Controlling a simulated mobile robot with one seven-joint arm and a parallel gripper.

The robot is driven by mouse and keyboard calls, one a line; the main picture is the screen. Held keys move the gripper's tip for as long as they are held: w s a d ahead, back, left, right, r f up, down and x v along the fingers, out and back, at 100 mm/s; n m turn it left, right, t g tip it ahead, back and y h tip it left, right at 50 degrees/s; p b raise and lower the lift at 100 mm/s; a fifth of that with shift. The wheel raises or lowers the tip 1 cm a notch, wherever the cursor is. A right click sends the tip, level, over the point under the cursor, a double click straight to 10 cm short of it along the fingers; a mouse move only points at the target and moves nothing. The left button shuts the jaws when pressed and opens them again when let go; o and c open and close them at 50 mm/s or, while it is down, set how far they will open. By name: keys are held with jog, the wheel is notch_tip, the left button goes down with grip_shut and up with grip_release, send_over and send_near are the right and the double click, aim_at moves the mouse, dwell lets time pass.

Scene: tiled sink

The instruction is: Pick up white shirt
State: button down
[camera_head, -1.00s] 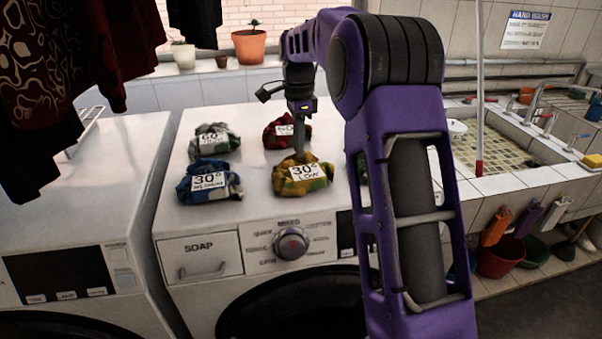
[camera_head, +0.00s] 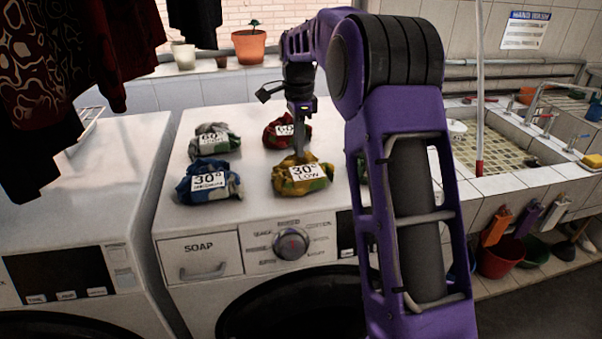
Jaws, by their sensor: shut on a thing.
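A white and green folded cloth bundle (camera_head: 228,139) with a "60" label lies at the back left on top of the washing machine; it is the whitest garment in view. My gripper (camera_head: 299,152) points down to the right of it, apart from it. The fingertips reach the top back edge of a yellow bundle (camera_head: 284,184) labelled "30° LOW". My gripper is shut on this yellow bundle, which still rests on the machine. The exact grip is small and partly hidden in the cloth.
A red bundle (camera_head: 272,137) lies just behind my gripper, and a blue bundle (camera_head: 191,190) at the front left. A green item is mostly hidden behind my arm. Dark clothes (camera_head: 45,90) hang at upper left. A tiled sink (camera_head: 500,183) stands at right.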

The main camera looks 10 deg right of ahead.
dwell(0.4)
notch_tip(320, 180, up, 10)
jog(key=n+p, duration=0.2)
jog(key=n, duration=3.3)
jog(key=f, duration=0.6)
jog(key=f+b, duration=0.1)
jog(key=f, duration=0.2)
jog(key=shift+w+a+f, duration=0.25)
jog(key=shift+w+f, duration=0.05)
jog(key=shift+w, duration=0.1)
jog(key=shift+f, duration=0.15)
